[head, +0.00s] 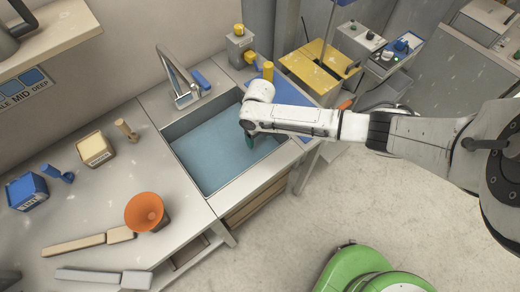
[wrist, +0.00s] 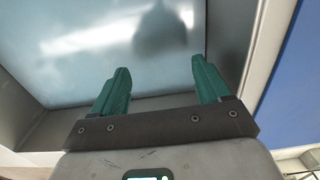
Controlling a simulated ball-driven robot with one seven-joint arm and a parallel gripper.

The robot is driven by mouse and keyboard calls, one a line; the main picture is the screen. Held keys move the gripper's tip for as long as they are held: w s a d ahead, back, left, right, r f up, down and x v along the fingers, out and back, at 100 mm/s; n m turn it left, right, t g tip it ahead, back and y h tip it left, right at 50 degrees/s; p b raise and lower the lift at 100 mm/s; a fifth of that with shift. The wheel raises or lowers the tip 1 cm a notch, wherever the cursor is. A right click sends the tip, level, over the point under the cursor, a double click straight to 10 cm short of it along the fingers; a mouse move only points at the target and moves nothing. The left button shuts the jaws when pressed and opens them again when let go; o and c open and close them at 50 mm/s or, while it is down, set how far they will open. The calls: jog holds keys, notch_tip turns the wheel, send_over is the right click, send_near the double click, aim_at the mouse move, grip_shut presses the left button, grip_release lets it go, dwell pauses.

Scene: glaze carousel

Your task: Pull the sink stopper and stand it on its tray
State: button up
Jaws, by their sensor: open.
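The sink (head: 175,131) holds cloudy blue water (head: 215,150). My gripper (head: 250,142) is over the right part of the sink, pointing down at the water. In the wrist view my gripper (wrist: 160,72) has its two teal fingers spread apart with nothing between them. Beyond the fingertips a dark blurred shape (wrist: 162,32) shows in the water; I cannot tell whether it is the stopper or a reflection or shadow. No stopper shows clearly in either view. A blue flat surface (head: 297,90) lies right of the sink; I cannot tell if it is the stopper's tray.
A faucet (head: 180,80) stands at the sink's back edge. The left counter carries an orange cone-shaped cup (head: 147,211), a cream block (head: 95,149), a blue box (head: 26,190) and wooden tools. A green rounded object (head: 375,275) stands on the floor. The sink walls are close to my gripper.

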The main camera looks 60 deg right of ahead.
aim_at(260, 146)
notch_tip(260, 146, down, 8)
jog(key=b, duration=0.7)
jog(key=shift+f, duration=0.2)
dwell(1.1)
grip_shut()
jog(key=shift+r+p, duration=2.15)
jog(key=shift+r, duration=0.9)
notch_tip(260, 146, up, 10)
jog(key=p, duration=0.6)
jog(key=shift+r+p, duration=0.25)
jog(key=shift+p, duration=0.05)
dwell(0.7)
